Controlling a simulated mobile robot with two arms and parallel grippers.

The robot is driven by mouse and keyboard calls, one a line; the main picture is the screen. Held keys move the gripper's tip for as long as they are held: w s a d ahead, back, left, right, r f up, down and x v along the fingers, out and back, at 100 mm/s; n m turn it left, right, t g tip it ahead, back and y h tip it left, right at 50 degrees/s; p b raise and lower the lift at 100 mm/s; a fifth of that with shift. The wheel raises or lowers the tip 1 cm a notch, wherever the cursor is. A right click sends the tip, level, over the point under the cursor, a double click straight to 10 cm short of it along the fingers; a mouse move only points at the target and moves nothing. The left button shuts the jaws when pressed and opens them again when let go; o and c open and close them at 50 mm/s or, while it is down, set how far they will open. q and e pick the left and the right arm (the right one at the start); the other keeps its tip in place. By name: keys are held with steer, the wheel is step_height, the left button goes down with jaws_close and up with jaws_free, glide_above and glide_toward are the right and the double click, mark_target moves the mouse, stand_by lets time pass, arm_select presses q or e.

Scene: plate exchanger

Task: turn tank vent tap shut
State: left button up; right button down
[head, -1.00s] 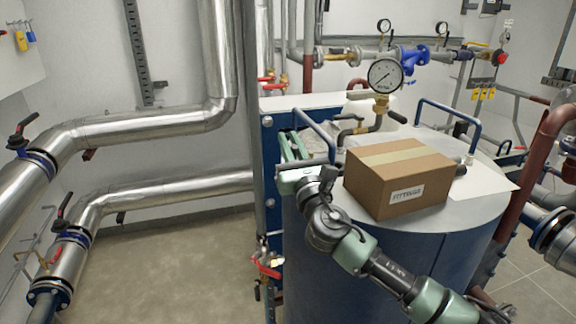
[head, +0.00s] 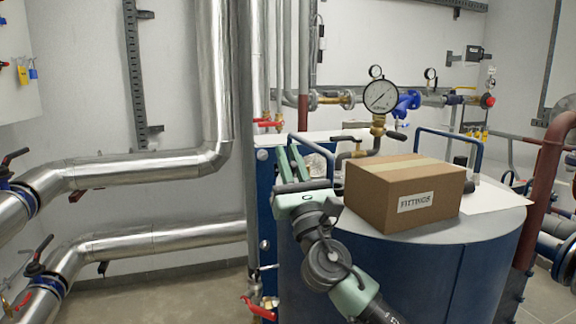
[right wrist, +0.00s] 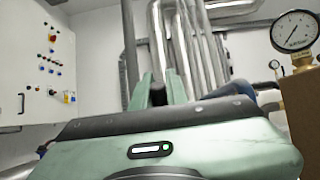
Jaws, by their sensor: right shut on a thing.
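My right gripper (head: 291,163) is at the left part of the blue tank's top (head: 490,222), beside the left blue rail (head: 317,150). Its two green fingers point away from me. In the right wrist view, a dark piece (right wrist: 157,93) shows between the fingers, and the gripper is shut on it. I cannot tell if it is the vent tap's handle. A brass fitting with a dark lever (head: 345,138) stands on the tank behind the box, under the dial gauge (head: 381,96). Another dark handle (head: 396,136) is right of the gauge stem. My left gripper is not in view.
A cardboard box (head: 405,195) marked FITTINGS stands on the tank just right of my right gripper. Large metal pipes (head: 150,168) run on the left. A red-handled valve (head: 258,308) is low by the tank's left side. Bare floor shows at the lower left.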

steer(key=shift+f, duration=0.1)
steer(key=c, duration=1.4)
jaws_free()
steer(key=b+v, duration=0.1)
steer(key=v, duration=0.6)
steer(key=shift+s+f, duration=0.25)
steer(key=shift+s, duration=0.05)
